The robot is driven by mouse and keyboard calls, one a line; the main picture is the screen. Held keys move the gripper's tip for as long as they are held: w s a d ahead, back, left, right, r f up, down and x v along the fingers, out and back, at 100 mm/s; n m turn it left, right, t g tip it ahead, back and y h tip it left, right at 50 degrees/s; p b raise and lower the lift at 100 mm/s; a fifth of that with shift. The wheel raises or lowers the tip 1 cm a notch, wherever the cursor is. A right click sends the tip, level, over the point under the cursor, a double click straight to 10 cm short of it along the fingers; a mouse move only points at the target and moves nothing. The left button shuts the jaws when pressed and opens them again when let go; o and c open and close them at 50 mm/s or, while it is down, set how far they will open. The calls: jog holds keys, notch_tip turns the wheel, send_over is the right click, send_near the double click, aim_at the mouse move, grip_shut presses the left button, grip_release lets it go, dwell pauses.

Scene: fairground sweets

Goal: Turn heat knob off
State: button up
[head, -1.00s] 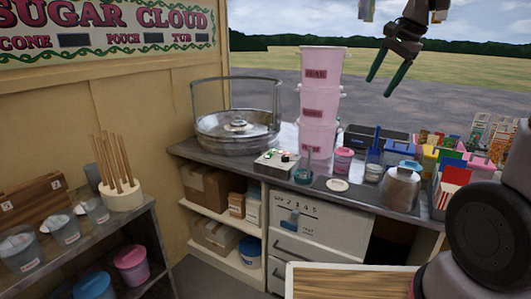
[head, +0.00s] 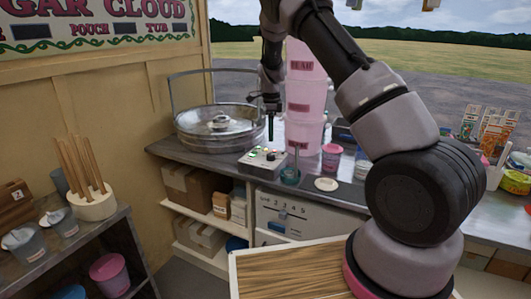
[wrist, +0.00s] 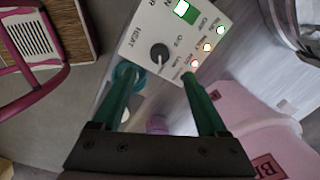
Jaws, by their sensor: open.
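The heat knob (wrist: 158,52) is a dark round knob on a white control box (wrist: 150,25) marked HEAT, with several lit indicators. Its setting is too small to read surely. In the head view the control box (head: 263,162) sits on the counter, right of the metal spinner bowl (head: 220,128). My gripper (head: 271,126) points down just above the box, seen edge-on there. In the wrist view my gripper (wrist: 156,77) has its green fingers wide apart, with nothing between them. The knob lies just beyond the fingertips, roughly centred between them, and looks untouched.
A stack of pink tubs (head: 305,95) stands close to the right of my gripper. A small teal pot (head: 290,175), a pink jar (head: 331,156) and a white disc (head: 326,184) lie right of the box. A wooden board (head: 290,272) is in front.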

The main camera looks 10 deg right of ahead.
aim_at(271, 154)
jog(key=f, duration=0.9)
jog(key=shift+w+d+f, duration=0.1)
jog(key=shift+w+f, duration=0.1)
jog(key=shift+f, duration=0.2)
grip_shut()
